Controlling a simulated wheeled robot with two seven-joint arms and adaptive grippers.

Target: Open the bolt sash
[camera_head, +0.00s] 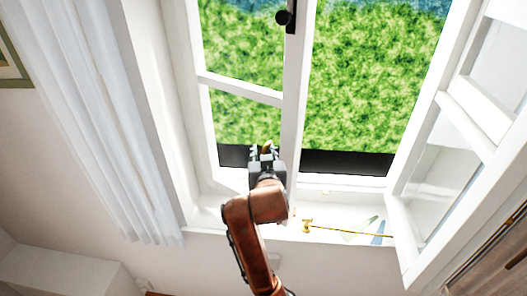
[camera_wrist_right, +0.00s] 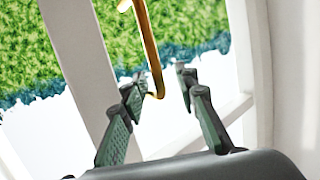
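The white-framed window has a left sash (camera_head: 240,88) that stands in the frame and a right sash (camera_head: 452,130) swung inward at the right. My right gripper (camera_head: 265,151) is in front of the lower part of the left sash, by its right upright. In the right wrist view its two fingers (camera_wrist_right: 160,84) are apart. A thin, bent brass bolt handle (camera_wrist_right: 148,45) runs down between the fingertips, with a gap to the right finger; I cannot tell whether the left finger touches it. In the head view most of the handle is hidden by the gripper. My left gripper is not in view.
A dark knob (camera_head: 283,17) sits high on the middle upright. A brass stay (camera_head: 345,232) lies along the white sill, near a green piece (camera_head: 364,224) and a blue piece (camera_head: 379,230). A white curtain (camera_head: 90,110) hangs at the left. The open right sash takes up the right side.

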